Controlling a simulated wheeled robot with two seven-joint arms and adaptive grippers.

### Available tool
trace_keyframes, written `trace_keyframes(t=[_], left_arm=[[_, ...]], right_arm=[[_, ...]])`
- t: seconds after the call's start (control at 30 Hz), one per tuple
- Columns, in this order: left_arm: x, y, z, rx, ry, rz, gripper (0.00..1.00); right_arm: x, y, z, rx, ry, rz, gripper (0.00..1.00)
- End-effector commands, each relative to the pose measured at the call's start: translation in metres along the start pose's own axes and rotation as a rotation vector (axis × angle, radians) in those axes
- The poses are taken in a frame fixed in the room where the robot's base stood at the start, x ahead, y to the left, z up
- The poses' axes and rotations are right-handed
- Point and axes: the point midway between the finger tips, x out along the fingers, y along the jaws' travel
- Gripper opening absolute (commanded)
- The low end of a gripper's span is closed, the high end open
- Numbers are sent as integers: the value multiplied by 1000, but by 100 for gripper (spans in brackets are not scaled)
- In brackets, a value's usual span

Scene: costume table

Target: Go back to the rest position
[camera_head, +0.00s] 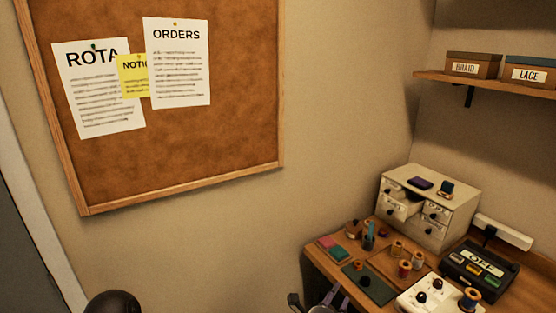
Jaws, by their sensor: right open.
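My right gripper (320,301) shows at the bottom edge, just left of the wooden table's (316,262) near left corner. Its fingers are spread, and I see nothing between them. Most of its body and arm are cut off by the frame. My left gripper is not in view. A dark rounded shape (112,303) pokes up at the bottom left; I cannot tell what it is.
The table holds a small drawer cabinet (455,206) with drawers pulled out, thread spools (404,268), a dark green mat (381,287) and a black box marked OFF (460,270). A corkboard (230,130) and a shelf (430,76) with boxes hang on the walls.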

Motion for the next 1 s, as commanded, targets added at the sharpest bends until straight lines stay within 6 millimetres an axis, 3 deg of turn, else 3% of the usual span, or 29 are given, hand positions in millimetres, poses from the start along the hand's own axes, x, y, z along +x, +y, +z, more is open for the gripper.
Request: trace_keyframes(t=[0.27, 0.37, 0.47, 0.57, 0.73, 0.9, 1.0], left_arm=[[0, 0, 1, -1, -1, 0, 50], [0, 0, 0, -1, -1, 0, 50], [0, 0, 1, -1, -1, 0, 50], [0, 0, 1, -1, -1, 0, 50], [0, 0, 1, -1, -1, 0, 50], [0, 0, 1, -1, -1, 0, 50], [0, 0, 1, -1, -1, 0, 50]], right_arm=[[11, 66, 21, -237, -181, 136, 44], [10, 105, 28, -360, -287, 211, 44], [-1, 158, 34, -515, -441, 308, 44], [-24, 215, 35, -677, -633, 408, 44], [-89, 302, 22, -900, -1000, 553, 44], [-163, 355, 0, -1029, -1349, 627, 44], [-194, 370, -11, -1063, -1494, 640, 44]])
